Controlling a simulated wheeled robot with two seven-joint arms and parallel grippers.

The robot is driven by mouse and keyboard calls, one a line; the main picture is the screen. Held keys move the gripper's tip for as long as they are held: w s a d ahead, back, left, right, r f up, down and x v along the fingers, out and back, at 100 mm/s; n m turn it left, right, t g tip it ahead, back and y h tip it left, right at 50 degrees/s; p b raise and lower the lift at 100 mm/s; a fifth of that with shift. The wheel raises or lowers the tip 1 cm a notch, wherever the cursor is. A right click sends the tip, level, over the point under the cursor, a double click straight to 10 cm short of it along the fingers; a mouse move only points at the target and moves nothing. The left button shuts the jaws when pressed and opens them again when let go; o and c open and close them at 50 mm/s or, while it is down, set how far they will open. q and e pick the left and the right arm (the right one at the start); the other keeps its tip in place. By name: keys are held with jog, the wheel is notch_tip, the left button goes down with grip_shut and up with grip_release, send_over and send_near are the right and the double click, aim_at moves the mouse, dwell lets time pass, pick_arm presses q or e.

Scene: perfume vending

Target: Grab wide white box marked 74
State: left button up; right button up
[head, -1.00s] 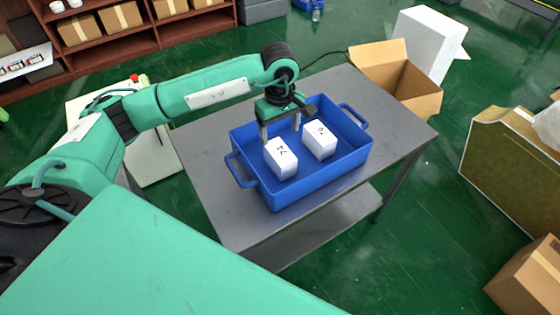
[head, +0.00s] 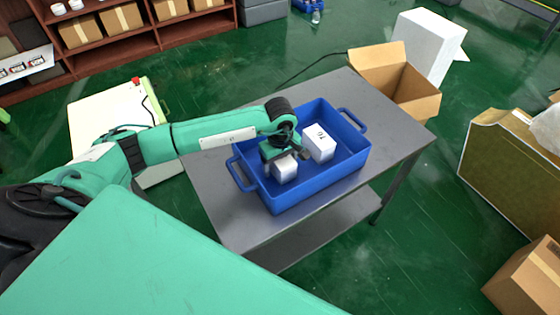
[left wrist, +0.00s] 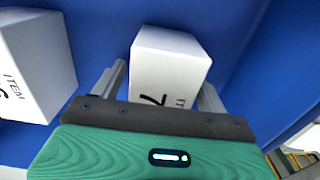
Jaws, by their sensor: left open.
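A white box (head: 285,171) stands in the blue bin, and my left gripper (head: 282,164) is directly above it. Earlier its top showed 74; now the gripper covers most of that top in the head view. In the left wrist view the same box (left wrist: 168,62) sits between the two open fingers, with a 7 and part of the word ITEM showing. The fingers are on either side of it; contact cannot be told. A second white box (head: 319,142), whose number is hard to read, stands to the right and also shows in the left wrist view (left wrist: 38,62). My right gripper is not in view.
The blue bin (head: 318,190) rests on a grey table (head: 215,205), its walls close around the boxes. An open cardboard box (head: 415,95) stands beyond the table's right corner. Shelves with cartons (head: 120,18) are at the back left.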

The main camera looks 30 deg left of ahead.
pick_arm(q)
jog(key=c, duration=1.1)
